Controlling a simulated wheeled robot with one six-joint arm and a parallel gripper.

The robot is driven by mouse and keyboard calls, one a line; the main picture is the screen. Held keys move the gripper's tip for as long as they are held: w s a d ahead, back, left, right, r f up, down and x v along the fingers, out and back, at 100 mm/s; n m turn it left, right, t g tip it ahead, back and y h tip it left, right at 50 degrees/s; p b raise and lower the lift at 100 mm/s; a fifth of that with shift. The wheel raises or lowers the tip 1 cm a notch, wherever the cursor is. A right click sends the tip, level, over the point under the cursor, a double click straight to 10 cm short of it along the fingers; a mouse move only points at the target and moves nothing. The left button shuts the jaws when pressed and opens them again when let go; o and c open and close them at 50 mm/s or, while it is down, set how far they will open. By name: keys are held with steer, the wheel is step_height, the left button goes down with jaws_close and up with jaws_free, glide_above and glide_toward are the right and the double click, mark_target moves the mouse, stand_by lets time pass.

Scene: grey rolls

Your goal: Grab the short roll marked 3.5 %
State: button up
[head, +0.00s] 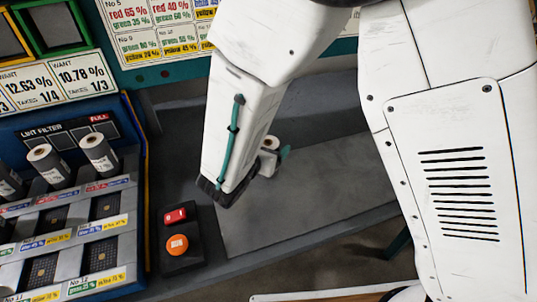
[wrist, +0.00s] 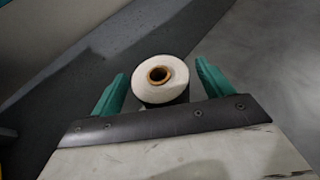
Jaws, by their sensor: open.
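A short roll (wrist: 160,76) with a white top, brown core and dark side stands between the teal fingers of my gripper (wrist: 160,82) in the wrist view. The fingers are open on either side of it, and I cannot tell whether they touch it. Its mark is not visible.
Several grey rolls (head: 99,153) stand in the slotted rack (head: 70,283) at the left, their marks unreadable. A black box with a red switch and orange button (head: 177,245) sits beside it. The grey plate (head: 310,205) is clear toward the right.

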steer(key=shift+x, duration=1)
steer(key=shift+d, duration=0.1)
steer(key=c, duration=1.2)
steer(key=shift+o, duration=0.2)
